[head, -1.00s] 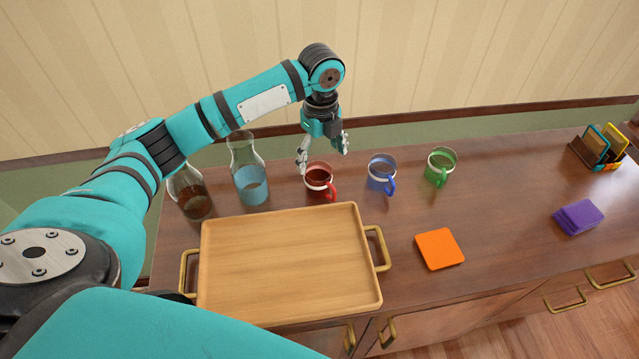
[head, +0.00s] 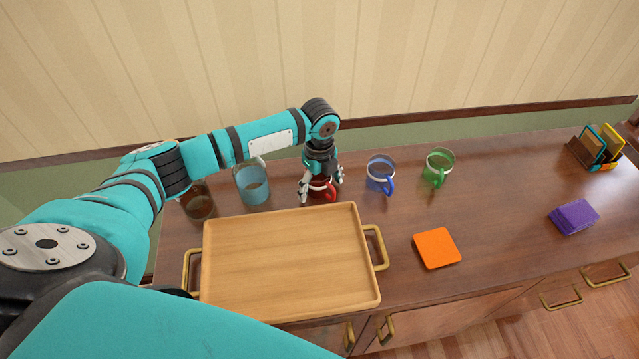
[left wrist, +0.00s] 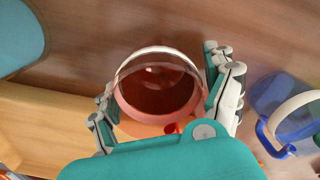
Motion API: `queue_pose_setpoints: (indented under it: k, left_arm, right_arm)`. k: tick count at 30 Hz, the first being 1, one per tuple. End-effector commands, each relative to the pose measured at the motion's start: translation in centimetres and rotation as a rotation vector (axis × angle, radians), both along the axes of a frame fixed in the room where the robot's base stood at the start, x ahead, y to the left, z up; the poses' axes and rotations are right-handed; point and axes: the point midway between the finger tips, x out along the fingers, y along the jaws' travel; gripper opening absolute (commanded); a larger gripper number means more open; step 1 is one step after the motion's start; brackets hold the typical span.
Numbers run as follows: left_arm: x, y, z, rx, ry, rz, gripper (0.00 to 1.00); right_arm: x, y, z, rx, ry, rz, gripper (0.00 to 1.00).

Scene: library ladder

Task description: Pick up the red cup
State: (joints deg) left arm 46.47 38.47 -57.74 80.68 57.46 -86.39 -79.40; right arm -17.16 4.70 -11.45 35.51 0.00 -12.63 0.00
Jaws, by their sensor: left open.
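The red cup (head: 322,190) stands upright on the wooden cabinet top, just behind the tray. It is glass with a white band and a red handle, and my gripper partly hides it in the head view. My left gripper (head: 321,195) is over the cup, pointing down, with its fingers open on either side. In the left wrist view the red cup (left wrist: 158,85) lies between the open fingers of my left gripper (left wrist: 170,95), its rim facing the camera. I cannot tell whether the fingers touch it. My right gripper is not in view.
A wooden tray (head: 290,260) with brass handles lies in front of the cup. A blue cup (head: 380,172) and green cup (head: 437,165) stand to the right, carafes (head: 252,185) to the left. An orange coaster (head: 437,248) and purple stack (head: 573,217) lie farther right.

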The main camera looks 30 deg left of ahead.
Motion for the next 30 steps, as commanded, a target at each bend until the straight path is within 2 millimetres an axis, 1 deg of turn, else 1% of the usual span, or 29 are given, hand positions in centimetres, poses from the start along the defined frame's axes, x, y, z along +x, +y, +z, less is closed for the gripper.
queue_pose_setpoints:
  k: [2,16,17,25,30]
  left_arm:
    - [0.0,0.0,0.0,0.0,0.0,0.0,0.84]
    - [0.0,0.0,0.1,0.0,0.0,0.001,0.22]
    - [0.0,0.0,0.1,0.0,0.0,0.001,0.21]
    - [0.1,0.0,0.2,-0.001,-0.002,0.001,0.2]
    - [0.1,0.0,1.2,-0.001,-0.004,0.001,0.2]
  right_arm:
    - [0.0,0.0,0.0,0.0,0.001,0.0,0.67]
    - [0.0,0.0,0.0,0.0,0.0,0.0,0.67]
    - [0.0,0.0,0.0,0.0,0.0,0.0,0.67]
    - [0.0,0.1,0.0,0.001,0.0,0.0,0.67]
    - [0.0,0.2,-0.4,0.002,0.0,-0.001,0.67]
